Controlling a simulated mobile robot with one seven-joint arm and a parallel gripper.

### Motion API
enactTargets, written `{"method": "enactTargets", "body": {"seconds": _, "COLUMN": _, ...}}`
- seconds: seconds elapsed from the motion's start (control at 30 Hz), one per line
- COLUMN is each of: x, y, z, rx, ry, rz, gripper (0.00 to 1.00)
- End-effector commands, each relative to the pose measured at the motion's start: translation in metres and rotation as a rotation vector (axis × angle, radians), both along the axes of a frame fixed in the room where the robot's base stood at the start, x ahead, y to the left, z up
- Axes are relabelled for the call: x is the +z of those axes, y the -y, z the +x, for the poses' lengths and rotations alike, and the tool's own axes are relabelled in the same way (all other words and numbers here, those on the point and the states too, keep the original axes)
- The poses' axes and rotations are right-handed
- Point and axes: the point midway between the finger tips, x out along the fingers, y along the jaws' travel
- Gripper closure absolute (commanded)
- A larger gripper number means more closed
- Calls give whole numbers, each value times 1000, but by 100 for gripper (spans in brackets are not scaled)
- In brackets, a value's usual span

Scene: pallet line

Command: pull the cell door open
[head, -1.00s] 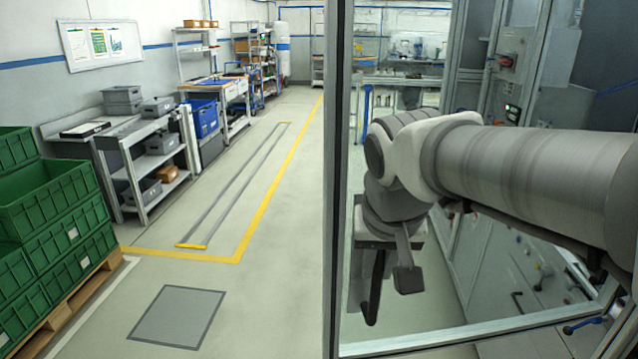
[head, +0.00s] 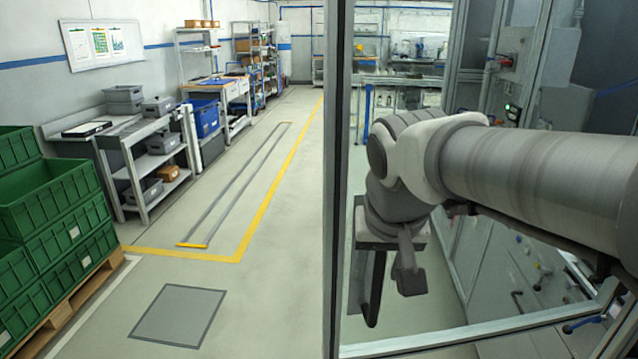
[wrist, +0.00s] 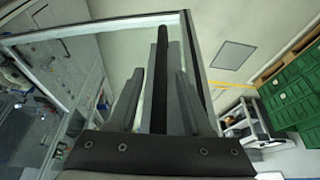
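The cell door is a clear panel in a grey frame (head: 335,200), seen in the head view with its bottom rail low at right. Its edge also shows in the wrist view (wrist: 95,27). A black upright bar handle (head: 372,290) shows near the door's left frame post. In the wrist view the black handle (wrist: 161,75) runs between the fingers. My gripper (head: 405,270) is at the handle. Its fingers (wrist: 160,95) stand apart on either side of the bar, with gaps that seem to remain. Contact with the bar is not clear.
Green crates (head: 55,215) are stacked on a wooden pallet (head: 75,305) at left. A grey shelf bench (head: 150,165) stands behind them. The floor left of the door is clear, with a dark floor plate (head: 178,315) and a yellow line (head: 255,215).

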Motion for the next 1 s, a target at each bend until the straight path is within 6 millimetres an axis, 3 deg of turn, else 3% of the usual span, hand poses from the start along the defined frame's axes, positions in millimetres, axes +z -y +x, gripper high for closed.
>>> {"method": "enactTargets", "body": {"seconds": 0.2, "x": 2, "y": 0, "z": -1, "rx": 0, "ry": 0, "rz": 0, "gripper": 50}}
{"method": "enactTargets", "body": {"seconds": 0.37, "x": 20, "y": -1, "z": -7, "rx": 0, "ry": 4, "rz": 1, "gripper": 50}}
{"method": "enactTargets", "body": {"seconds": 0.8, "x": 117, "y": -4, "z": -47, "rx": 0, "ry": 4, "rz": 1, "gripper": 50}}
{"method": "enactTargets", "body": {"seconds": 1.0, "x": 148, "y": -6, "z": -60, "rx": 0, "ry": 2, "rz": 1, "gripper": 50}}
